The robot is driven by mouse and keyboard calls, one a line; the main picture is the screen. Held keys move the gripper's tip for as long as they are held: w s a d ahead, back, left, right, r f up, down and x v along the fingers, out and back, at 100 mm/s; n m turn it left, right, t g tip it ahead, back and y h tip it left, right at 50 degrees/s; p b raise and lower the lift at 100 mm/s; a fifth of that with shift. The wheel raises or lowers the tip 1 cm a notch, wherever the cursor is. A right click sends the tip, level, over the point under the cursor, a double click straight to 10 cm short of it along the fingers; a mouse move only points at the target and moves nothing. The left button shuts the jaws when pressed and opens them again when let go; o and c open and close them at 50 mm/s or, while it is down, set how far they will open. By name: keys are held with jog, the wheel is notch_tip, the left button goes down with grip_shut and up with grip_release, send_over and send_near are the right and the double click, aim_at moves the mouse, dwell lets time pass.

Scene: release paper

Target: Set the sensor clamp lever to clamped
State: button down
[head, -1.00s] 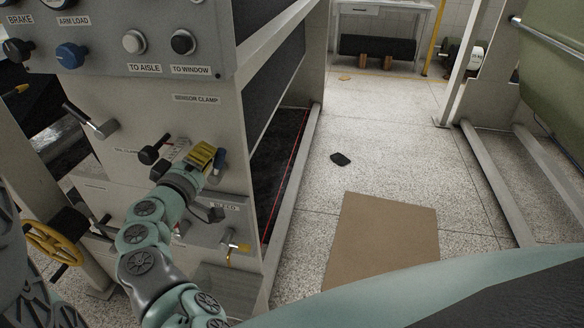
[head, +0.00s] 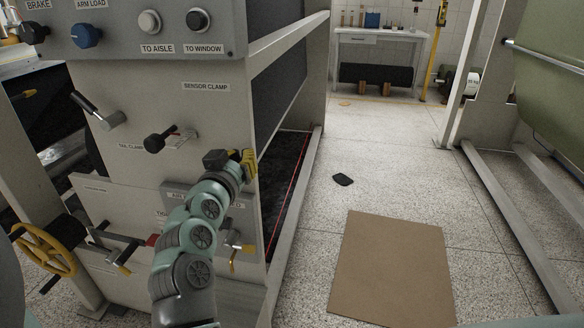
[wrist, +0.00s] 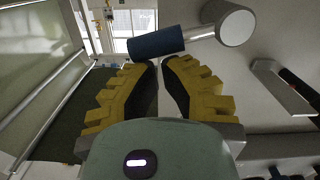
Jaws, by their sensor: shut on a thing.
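The sensor clamp lever shows in the wrist view as a blue grip (wrist: 157,42) on a metal shaft, with a round pale hub (wrist: 236,25) to its right. My gripper (wrist: 160,64) has its yellow fingers close together at the blue grip, shut on it; the tips' exact contact is partly hidden. In the head view my gripper (head: 248,164) is at the right edge of the machine's panel, below the SENSOR CLAMP label (head: 205,87). There my gripper and arm hide the lever, so its setting cannot be read.
A black-knobbed lever (head: 155,142) and a metal lever (head: 112,120) stick out left of my arm. Below are a red-tipped handle (head: 153,240) and a yellow handwheel (head: 45,252). Brown cardboard (head: 392,265) and a small black object (head: 343,180) lie on the otherwise open floor.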

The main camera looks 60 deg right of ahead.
jog(key=shift+s+d+f+m+b, duration=0.1)
jog(key=shift+s+f+m+b, duration=0.25)
jog(key=shift+m, duration=0.25)
jog(key=shift+s+d+f+m+b, duration=0.15)
jog(key=shift+f+m+b, duration=0.1)
jog(key=shift+f+m, duration=0.3)
jog(key=shift+r, duration=0.1)
jog(key=shift+a+r, duration=0.1)
jog(key=shift+a, duration=0.05)
